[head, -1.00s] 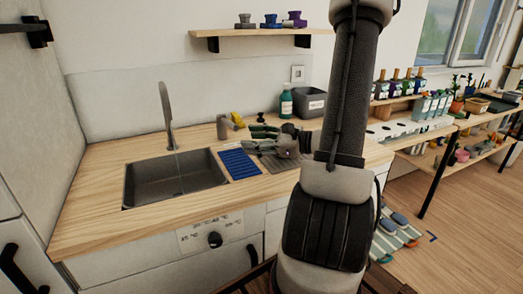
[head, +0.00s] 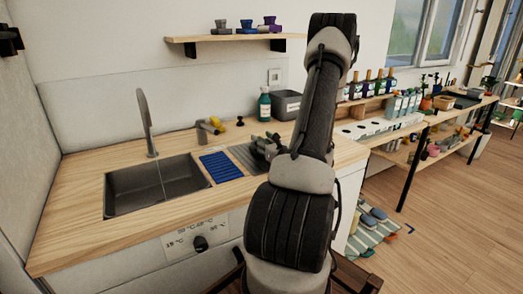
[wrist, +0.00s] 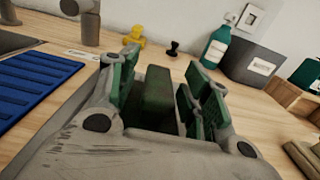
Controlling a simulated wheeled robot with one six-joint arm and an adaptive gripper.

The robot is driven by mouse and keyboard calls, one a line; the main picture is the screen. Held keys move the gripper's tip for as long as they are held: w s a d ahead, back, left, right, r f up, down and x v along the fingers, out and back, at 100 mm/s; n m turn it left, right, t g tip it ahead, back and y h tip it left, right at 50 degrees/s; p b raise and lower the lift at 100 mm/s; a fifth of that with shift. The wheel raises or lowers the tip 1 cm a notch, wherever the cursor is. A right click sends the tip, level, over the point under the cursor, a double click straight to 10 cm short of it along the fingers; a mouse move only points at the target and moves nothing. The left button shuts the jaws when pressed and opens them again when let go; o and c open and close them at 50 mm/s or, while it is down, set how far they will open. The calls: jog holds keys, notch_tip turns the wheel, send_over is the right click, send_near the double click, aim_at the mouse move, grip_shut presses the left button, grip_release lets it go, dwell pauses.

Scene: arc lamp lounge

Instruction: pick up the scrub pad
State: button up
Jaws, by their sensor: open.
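The scrub pad appears to be the dark green block (wrist: 157,98) between my gripper's fingers in the wrist view; its lower part is hidden by the gripper body. My gripper (wrist: 160,78) is open, with one green-padded finger on each side of the block. I see a gap on the left; contact on the right is hard to tell. In the head view my gripper (head: 265,144) is low over the grey ribbed mat (head: 243,157), partly behind my arm, and the pad cannot be made out there.
A blue ribbed mat (head: 221,167) lies left of the grey one, beside the sink (head: 155,187) and faucet (head: 147,125). Behind stand a yellow object (wrist: 134,35), a black stopper (wrist: 173,48), a teal bottle (head: 264,105) and a grey bin (head: 287,104). The front counter is clear.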

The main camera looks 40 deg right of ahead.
jog(key=shift+w+d, duration=0.1)
jog(key=shift+w, duration=0.3)
grip_shut()
jog(key=shift+r, duration=0.1)
